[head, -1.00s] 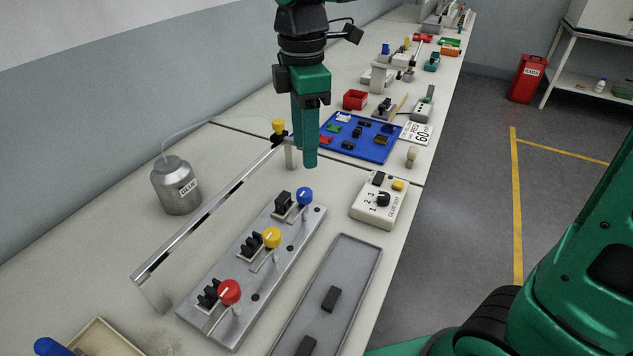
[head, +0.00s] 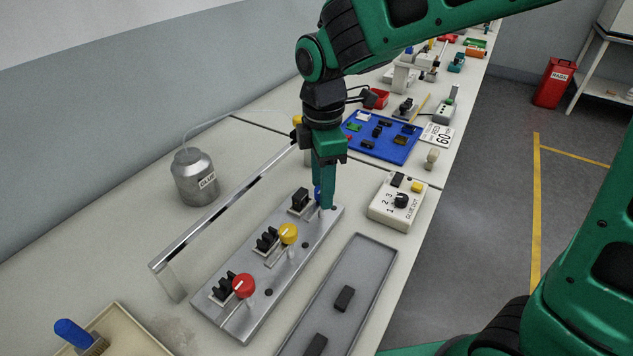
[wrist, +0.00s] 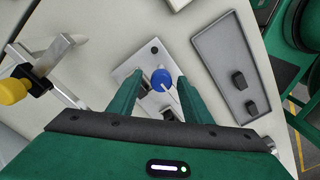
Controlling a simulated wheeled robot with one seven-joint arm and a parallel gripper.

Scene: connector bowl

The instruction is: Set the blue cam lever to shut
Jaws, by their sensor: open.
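The blue cam lever (wrist: 161,78) has a round blue knob with a white mark and stands at the far end of the metal plate (head: 270,268). In the wrist view it lies between the two fingers of my gripper (wrist: 153,92). In the head view my gripper (head: 325,203) is directly over it, pointing down, and hides most of the knob (head: 317,192). The fingers are open, one on each side of the knob. I cannot tell whether they touch it. A black clamp part (head: 300,199) sits beside the blue lever.
The yellow lever (head: 288,234) and red lever (head: 243,286) stand on the same plate. A metal rail (head: 225,197) runs along its left. A grey tray (head: 371,250) with black blocks lies to the right. The glue control box (head: 398,203) and glue bottle (head: 195,178) stand nearby.

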